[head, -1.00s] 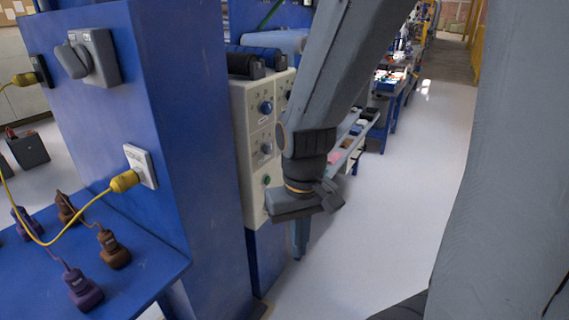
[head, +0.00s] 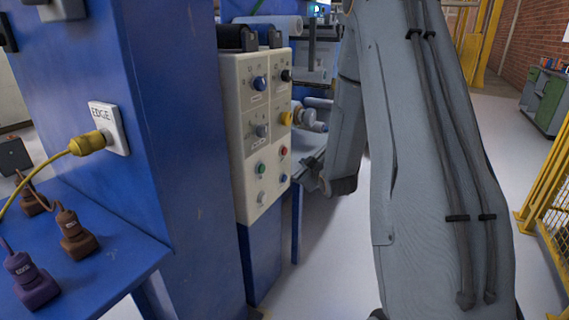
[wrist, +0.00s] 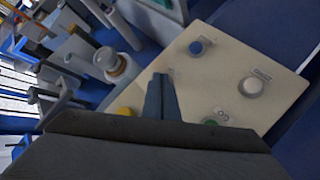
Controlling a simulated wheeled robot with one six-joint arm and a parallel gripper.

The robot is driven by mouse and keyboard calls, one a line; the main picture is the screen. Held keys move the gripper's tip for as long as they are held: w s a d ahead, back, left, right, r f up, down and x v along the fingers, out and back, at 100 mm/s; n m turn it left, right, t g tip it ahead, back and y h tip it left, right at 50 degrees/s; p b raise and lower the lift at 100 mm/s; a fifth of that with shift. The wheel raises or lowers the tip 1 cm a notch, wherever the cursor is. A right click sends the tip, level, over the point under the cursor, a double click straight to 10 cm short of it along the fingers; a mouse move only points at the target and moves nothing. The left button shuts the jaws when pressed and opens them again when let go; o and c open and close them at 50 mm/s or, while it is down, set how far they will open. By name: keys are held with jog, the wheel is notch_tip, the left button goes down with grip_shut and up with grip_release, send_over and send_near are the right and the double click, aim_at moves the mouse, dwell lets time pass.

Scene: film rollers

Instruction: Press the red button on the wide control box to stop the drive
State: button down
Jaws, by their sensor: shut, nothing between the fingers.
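The wide cream control box (head: 247,190) stands in the middle of the head view, with knobs and buttons in two columns. Its red button (head: 283,152) shows on the right column, below a yellow knob (head: 285,118) and above a small blue one. A green button (head: 261,168) is to its left. In the wrist view the box panel (wrist: 222,65) lies behind and right of my gripper (wrist: 160,78), whose fingers are together and empty. I cannot make out the red button there.
A blue cabinet (head: 165,120) with a yellow plug (head: 90,142) stands left of the box. Dark rollers (head: 232,37) sit above the box. A yellow mesh fence (head: 548,190) is at the far right.

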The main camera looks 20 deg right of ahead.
aim_at(285, 151)
jog(key=w+d+f+n+t+b, duration=0.1)
jog(key=d+n+t+b, duration=0.1)
jog(key=d+t, duration=0.2)
jog(key=shift+w+d+f+h+b, duration=0.2)
jog(key=shift+w+d+h+b, duration=0.15)
jog(key=shift+d, duration=0.5)
jog(key=shift+w, duration=0.1)
jog(key=w+a+b, duration=0.2)
jog(key=w+a, duration=0.3)
jog(key=w, duration=0.2)
jog(key=shift+a, duration=0.25)
jog(key=shift+a, duration=0.1)
dwell(1.4)
jog(key=shift+w+a, duration=0.15)
jog(key=shift+w, duration=0.1)
